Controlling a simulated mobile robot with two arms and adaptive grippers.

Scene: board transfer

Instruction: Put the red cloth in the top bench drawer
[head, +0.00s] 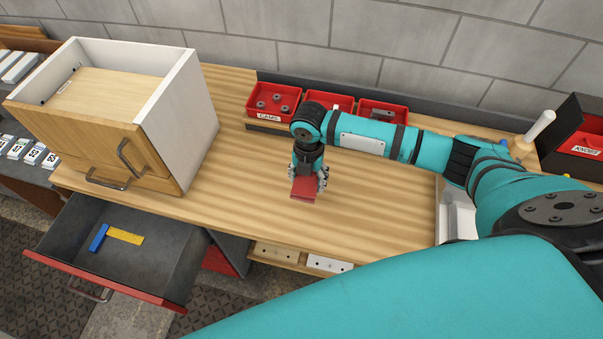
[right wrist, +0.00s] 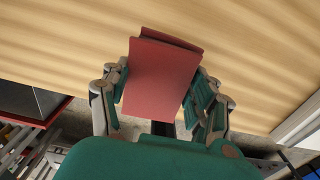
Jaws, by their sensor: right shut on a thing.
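The red cloth (head: 303,190), a small folded dark-red piece, is in my right gripper (head: 308,178) over the wooden bench top. In the right wrist view the cloth (right wrist: 160,78) sits between the fingers, which close on it from both sides. Whether it touches the bench is unclear. The top bench drawer (head: 165,262), grey inside with a red front, is pulled open at lower left. It holds a blue block (head: 98,238) and a yellow strip (head: 125,236). My left gripper is not in view.
A white and wood cabinet (head: 180,105) with handled fronts stands on the bench's left, above the drawer. Red bins (head: 273,100) line the back near the wall. A wooden-handled tool (head: 537,128) and an open dark box are at right. The bench between cabinet and gripper is clear.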

